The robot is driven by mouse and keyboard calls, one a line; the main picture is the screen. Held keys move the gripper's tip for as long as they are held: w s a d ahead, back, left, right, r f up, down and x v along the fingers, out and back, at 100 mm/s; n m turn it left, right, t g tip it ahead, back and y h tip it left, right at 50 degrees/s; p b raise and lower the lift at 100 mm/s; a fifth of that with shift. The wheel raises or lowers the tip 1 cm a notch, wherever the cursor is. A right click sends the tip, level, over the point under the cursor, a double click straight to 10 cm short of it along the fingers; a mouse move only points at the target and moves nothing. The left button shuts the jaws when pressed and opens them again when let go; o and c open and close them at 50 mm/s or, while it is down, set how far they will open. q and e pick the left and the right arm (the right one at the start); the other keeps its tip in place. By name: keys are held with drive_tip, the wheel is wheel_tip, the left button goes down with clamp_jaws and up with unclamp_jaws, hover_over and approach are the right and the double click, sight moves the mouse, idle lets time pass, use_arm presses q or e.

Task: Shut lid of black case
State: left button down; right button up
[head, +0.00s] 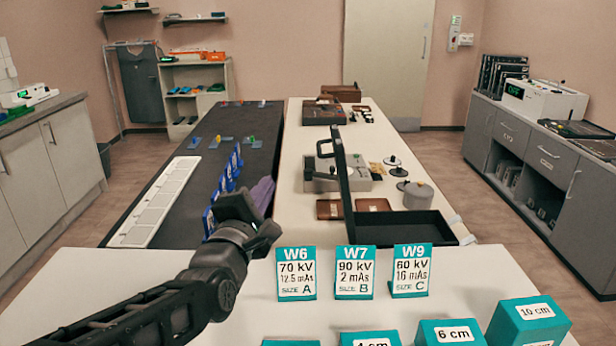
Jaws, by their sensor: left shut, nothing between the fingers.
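The black case stands open on the white table, its shallow tray (418,229) lying flat with the opening upward. Its lid (346,190) stands upright along the tray's left side, seen nearly edge-on. My left gripper (262,218) is to the left of the lid, apart from it in the picture, shut and empty. The lid's outer face is turned towards the gripper's side. My right gripper is out of view.
Teal cards (296,273) and teal boxes (530,318) stand in front of the case. A grey device (348,181), brown trays and a round grey tin (417,196) are behind it. Blue holders and a purple item (262,193) stand left, by the dark mat (235,124).

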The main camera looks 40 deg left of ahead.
use_arm(q)
wheel_tip(320, 180, down, 5)
drive_tip(key=b, duration=0.3)
drive_tip(key=shift+w+a+f, duration=0.1)
drive_tip(key=shift+f, duration=0.05)
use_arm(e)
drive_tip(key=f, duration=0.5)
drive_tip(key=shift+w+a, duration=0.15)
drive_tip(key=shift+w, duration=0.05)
use_arm(q)
drive_tip(key=shift+w, duration=0.15)
drive_tip(key=d+p+x, duration=0.1)
drive_tip(key=p+x, duration=0.1)
drive_tip(key=x, duration=0.8)
drive_tip(key=w+d+r+p+x, duration=0.1)
drive_tip(key=d+p+x, duration=0.1)
drive_tip(key=x, duration=0.8)
drive_tip(key=shift+w+r+p, duration=0.3)
drive_tip(key=shift+w+r, duration=0.05)
drive_tip(key=shift+w, duration=0.1)
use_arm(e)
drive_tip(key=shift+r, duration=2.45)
